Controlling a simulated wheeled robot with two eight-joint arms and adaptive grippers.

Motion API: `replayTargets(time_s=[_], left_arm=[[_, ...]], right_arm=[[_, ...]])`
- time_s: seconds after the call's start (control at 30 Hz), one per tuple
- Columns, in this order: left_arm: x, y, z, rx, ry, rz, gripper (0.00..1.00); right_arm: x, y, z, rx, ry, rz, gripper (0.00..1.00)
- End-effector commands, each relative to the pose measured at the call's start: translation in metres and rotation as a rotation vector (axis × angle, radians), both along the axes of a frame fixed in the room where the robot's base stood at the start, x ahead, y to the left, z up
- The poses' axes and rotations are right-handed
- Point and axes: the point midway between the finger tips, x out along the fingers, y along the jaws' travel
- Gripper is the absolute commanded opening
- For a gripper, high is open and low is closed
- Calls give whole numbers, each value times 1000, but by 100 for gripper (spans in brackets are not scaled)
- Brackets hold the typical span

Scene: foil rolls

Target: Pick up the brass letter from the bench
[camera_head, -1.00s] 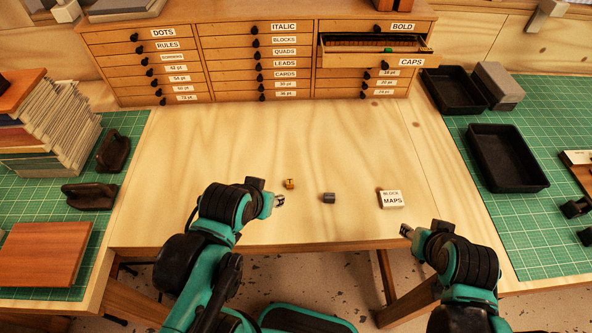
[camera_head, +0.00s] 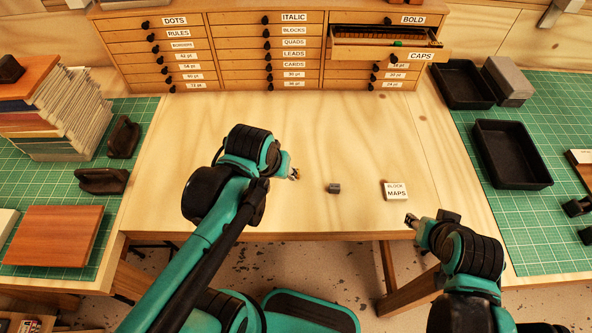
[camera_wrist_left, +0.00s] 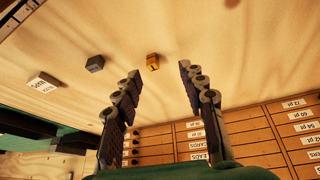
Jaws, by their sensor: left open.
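The brass letter, a small golden cube with a dark mark (camera_wrist_left: 152,62), sits on the wooden bench (camera_head: 240,110). In the left wrist view it lies just beyond the fingertips, a little left of the middle of the gap. In the head view my left gripper (camera_head: 294,174) covers the spot where it stood, so I cannot make it out clearly there. My left gripper is open, with its two fingers (camera_wrist_left: 160,70) wide apart and nothing between them. My right gripper (camera_head: 411,220) is at the bench's front edge, right of the block; its jaws are too small to read.
A grey metal block (camera_head: 334,188) and a white box labelled BLOCK MAPS (camera_head: 395,191) stand to the right of the letter. A drawer cabinet (camera_head: 250,60) with an open upper-right drawer (camera_head: 385,55) is behind. Black trays (camera_head: 510,180) lie right.

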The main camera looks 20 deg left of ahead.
Motion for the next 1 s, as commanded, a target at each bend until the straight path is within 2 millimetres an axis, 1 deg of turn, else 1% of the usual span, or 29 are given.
replayTargets(time_s=[0.03,0.13,0.3,0.4,0.53,0.67,0.87,1.0], left_arm=[[13,-2,9,-10,46,19,41],[31,-5,10,-27,148,69,41],[59,-11,3,-41,303,147,41],[69,-13,-5,-44,369,185,41],[76,-15,-12,-43,418,212,41],[78,-15,-22,-42,434,221,41],[78,-16,-47,-43,433,221,41],[77,-18,-69,-43,433,220,41]], right_arm=[[0,0,11,0,0,0,40],[0,0,22,0,0,0,40],[0,0,37,0,0,0,40],[0,0,43,0,0,0,40],[0,0,46,0,0,0,40],[0,0,44,0,0,0,40],[0,0,35,0,0,0,40],[0,0,26,0,0,0,40]])
